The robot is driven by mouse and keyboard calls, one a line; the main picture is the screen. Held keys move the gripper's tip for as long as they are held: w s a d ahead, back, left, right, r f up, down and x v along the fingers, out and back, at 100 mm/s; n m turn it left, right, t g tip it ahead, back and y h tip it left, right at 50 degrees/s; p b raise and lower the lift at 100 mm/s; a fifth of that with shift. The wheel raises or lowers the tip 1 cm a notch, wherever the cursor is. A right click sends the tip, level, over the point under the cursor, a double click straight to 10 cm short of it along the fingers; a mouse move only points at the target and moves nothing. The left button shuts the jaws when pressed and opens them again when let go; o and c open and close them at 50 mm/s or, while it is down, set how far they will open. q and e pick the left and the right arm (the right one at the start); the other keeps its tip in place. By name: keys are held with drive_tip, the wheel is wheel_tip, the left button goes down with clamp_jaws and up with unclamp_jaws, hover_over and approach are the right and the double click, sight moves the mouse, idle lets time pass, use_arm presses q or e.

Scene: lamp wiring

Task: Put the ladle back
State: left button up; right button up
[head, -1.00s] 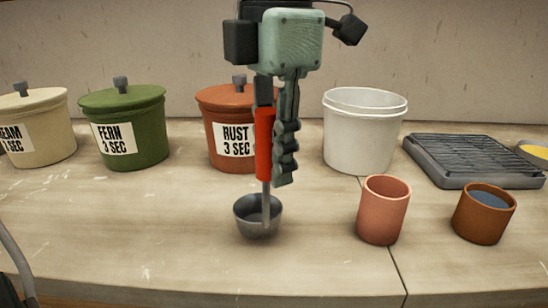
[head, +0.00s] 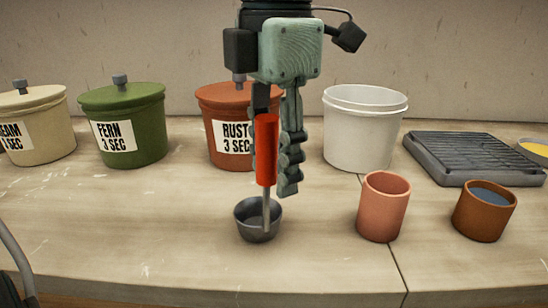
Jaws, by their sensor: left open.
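The ladle (head: 265,150) has a red handle, a thin metal shaft and a dark grey bowl (head: 257,222). It stands nearly upright over the middle of the table, bowl down; the bowl appears to rest on the tabletop. My left gripper (head: 276,180) points down around the red handle. Its fingers are open, with a gap between the handle and the right finger. The left finger is partly hidden behind the handle. My right gripper is not in view.
Lidded crocks stand along the back: cream (head: 35,135), green FERN (head: 135,132) and rust (head: 222,115). A white bucket (head: 363,135), a ribbed grey tray (head: 470,155), an empty terracotta cup (head: 383,210) and a brown cup of bluish liquid (head: 482,215) stand right. The front table is clear.

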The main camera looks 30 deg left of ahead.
use_arm(q)
drive_tip(key=shift+r, duration=0.2)
drive_tip(key=r, duration=1.1)
drive_tip(key=shift+s+d+p, duration=0.2)
drive_tip(key=shift+d+p, duration=0.05)
drive_tip(key=shift+p, duration=0.15)
drive_tip(key=shift+r, duration=0.45)
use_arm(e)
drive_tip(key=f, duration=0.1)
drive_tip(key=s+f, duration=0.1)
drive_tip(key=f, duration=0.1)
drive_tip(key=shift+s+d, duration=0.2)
